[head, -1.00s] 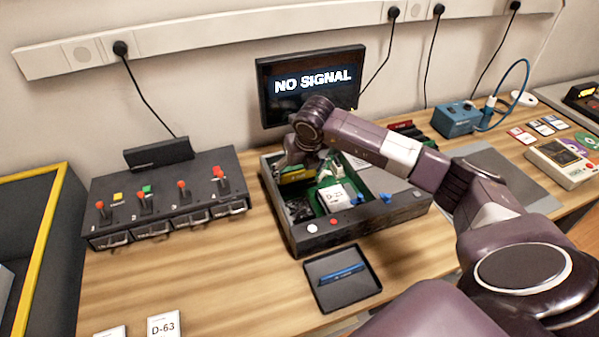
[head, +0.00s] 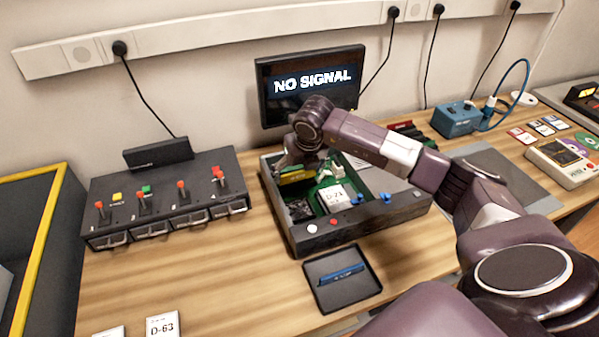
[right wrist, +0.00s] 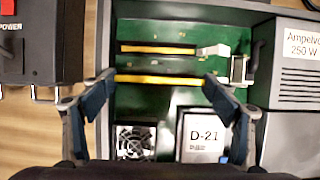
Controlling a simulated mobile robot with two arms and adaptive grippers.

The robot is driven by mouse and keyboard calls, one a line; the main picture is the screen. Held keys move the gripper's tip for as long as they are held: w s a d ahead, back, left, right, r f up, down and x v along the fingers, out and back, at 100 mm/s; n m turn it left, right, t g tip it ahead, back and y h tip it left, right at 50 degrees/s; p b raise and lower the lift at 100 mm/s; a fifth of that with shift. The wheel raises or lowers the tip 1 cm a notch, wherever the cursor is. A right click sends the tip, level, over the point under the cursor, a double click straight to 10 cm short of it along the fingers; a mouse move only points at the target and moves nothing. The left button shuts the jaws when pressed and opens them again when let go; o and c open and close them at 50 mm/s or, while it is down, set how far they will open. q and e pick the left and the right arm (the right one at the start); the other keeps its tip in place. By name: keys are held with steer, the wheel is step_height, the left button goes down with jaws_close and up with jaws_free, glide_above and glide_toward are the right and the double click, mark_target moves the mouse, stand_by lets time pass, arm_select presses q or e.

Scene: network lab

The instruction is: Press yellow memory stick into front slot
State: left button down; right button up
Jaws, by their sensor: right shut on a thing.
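The yellow memory stick (right wrist: 158,79) lies level across the right wrist view, over the green board (right wrist: 150,98) in the open computer case. My right gripper (right wrist: 158,86) is shut on it, one finger at each end. In the head view the yellow stick (head: 297,176) shows below my right gripper (head: 298,160), at the case's back left. A dark slot with a yellow strip (right wrist: 158,48) runs parallel above the stick in the wrist view, with a pale latch at its right. The slot under the held stick is hidden, so its seating cannot be told. My left gripper is not in view.
The case (head: 345,232) also holds a white block marked D-21 (right wrist: 203,135) and a fan (right wrist: 135,140). A blue stick (head: 341,275) lies in a black tray (head: 320,262) in front. A switch box (head: 165,195) stands left. A monitor (head: 310,82) reads NO SIGNAL.

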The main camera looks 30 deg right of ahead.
mark_target(293, 182)
steer(key=shift+s+a+f+b, duration=0.3)
steer(key=shift+a+f+b, duration=0.1)
steer(key=shift+a+f, duration=0.4)
steer(key=shift+c, duration=0.6)
steer(key=shift+d, duration=0.1)
steer(key=c, duration=0.3)
steer(key=shift+f, duration=0.1)
steer(key=shift+f+b, duration=0.2)
steer(key=shift+b, duration=0.2)
steer(key=o, duration=1.5)
steer(key=shift+w+f, duration=0.25)
steer(key=shift+w, duration=0.2)
steer(key=shift+c, duration=0.2)
steer(key=shift+s+r, duration=0.15)
steer(key=shift+r, duration=0.25)
